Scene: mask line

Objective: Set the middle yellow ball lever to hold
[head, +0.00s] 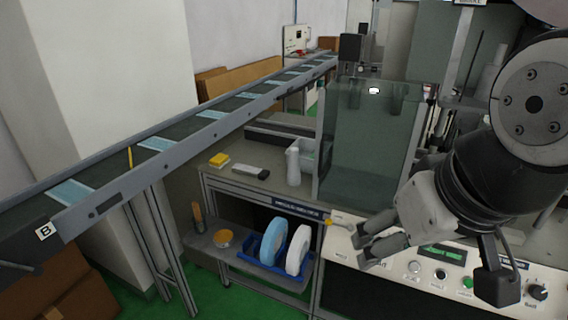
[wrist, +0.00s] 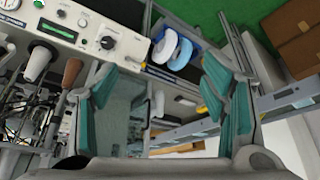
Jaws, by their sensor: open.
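A small yellow ball lever (head: 328,222) shows at the left end of the white control panel (head: 343,240) in the head view. It is the only yellow ball I can make out on the panel, and its setting is too small to read. My gripper (head: 359,245) is open and empty in front of the panel, just right of the yellow ball and apart from it. In the wrist view my gripper (wrist: 160,70) has its fingers spread wide with nothing between them. The arm and gripper hide part of the panel.
The panel has a green display (head: 442,254), a green button (head: 467,283) and a black knob (head: 538,292). A glass guard (head: 368,140) stands behind it. Blue and white rolls (head: 297,250) sit on a shelf at left. A conveyor (head: 190,128) runs along the left.

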